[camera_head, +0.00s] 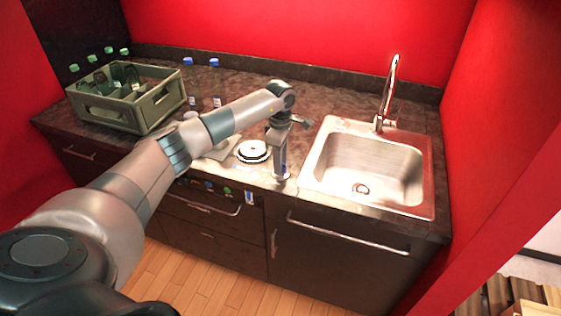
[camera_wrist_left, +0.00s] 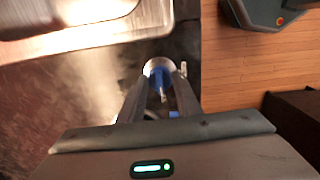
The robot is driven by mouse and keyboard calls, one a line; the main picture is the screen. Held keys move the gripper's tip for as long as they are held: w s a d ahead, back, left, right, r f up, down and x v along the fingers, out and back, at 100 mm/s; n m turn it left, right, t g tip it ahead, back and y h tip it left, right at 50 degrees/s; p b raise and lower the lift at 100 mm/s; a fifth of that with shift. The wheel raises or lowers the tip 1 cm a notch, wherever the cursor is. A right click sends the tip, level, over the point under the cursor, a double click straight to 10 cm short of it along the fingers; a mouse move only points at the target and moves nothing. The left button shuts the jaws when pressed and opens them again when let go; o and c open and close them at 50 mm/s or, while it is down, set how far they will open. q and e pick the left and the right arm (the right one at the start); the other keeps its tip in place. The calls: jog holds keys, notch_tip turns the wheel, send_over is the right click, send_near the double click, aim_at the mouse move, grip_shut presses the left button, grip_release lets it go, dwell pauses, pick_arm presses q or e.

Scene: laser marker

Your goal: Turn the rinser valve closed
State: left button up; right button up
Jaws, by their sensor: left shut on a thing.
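My left gripper (camera_head: 281,165) points down at the counter's front edge, left of the sink. In the left wrist view, my left gripper (camera_wrist_left: 160,100) has its two fingers on either side of the blue rinser valve handle (camera_wrist_left: 160,84) and is shut on it. A round metal base shows just past the handle. In the head view the valve is mostly hidden by the gripper, with only a little blue showing. A round white and black rinser (camera_head: 253,151) sits on the counter just left of the gripper. My right gripper is not in view.
A steel sink (camera_head: 334,136) with a tall faucet (camera_head: 389,95) is to the right. A green crate (camera_head: 150,117) with several green-capped bottles stands at the back left. Two blue-capped bottles (camera_head: 215,78) stand beside it. Drawers and cabinet doors with handles lie below the counter.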

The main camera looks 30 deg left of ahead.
pick_arm(q)
jog(key=shift+f+n+b, duration=0.1)
jog(key=shift+n+b, duration=0.85)
jog(key=shift+n, duration=0.25)
jog(key=shift+n+b, duration=0.8)
jog(key=shift+n, duration=0.4)
jog(key=n+b, duration=0.2)
jog(key=n, duration=0.3)
jog(key=shift+n, duration=0.3)
jog(key=n+b, duration=0.1)
jog(key=n, duration=0.2)
jog(key=shift+n, duration=0.3)
jog(key=shift+n+b, duration=0.6)
jog(key=shift+n, duration=1.3)
jog(key=o, duration=1.1)
